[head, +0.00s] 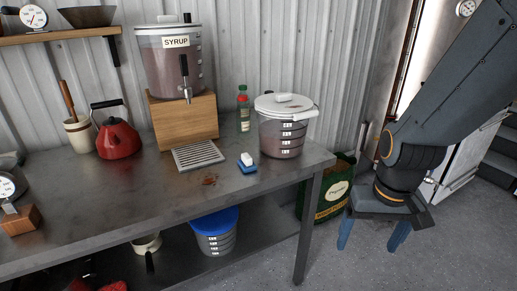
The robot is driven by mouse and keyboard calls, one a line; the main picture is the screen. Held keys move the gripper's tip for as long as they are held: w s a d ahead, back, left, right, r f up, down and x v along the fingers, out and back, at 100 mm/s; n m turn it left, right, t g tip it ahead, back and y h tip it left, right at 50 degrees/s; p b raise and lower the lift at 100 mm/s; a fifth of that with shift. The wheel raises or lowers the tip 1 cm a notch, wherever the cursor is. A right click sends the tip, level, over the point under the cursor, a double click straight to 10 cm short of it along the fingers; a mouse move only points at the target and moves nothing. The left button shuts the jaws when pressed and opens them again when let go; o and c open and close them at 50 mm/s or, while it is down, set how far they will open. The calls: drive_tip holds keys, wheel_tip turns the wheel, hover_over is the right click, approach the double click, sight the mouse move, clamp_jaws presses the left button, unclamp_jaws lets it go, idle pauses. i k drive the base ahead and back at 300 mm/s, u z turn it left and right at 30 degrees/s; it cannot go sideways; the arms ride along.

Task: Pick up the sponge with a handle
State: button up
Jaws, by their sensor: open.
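A small blue and white object (247,162), which looks like the sponge with its handle, sits on the metal table (120,215) near its right part. It is between the drip grate and the white-lidded container, and its blue part is at the bottom. My gripper (373,236) hangs over the floor to the right of the table, pointing down. Its two blue fingers are spread apart with nothing seen between them. It is well apart from the sponge.
The white-lidded container (284,135) stands right of the sponge. A syrup dispenser (172,65) on a wooden block (184,118), a metal drip grate (198,155) and a red kettle (117,138) are further left. A green bag (333,195) stands on the floor between table and gripper.

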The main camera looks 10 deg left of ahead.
sight(247, 164)
drive_tip(key=z, duration=0.05)
drive_tip(key=k, duration=0.6)
drive_tip(key=u, duration=0.25)
drive_tip(key=i, duration=1.65)
drive_tip(key=z, duration=0.1)
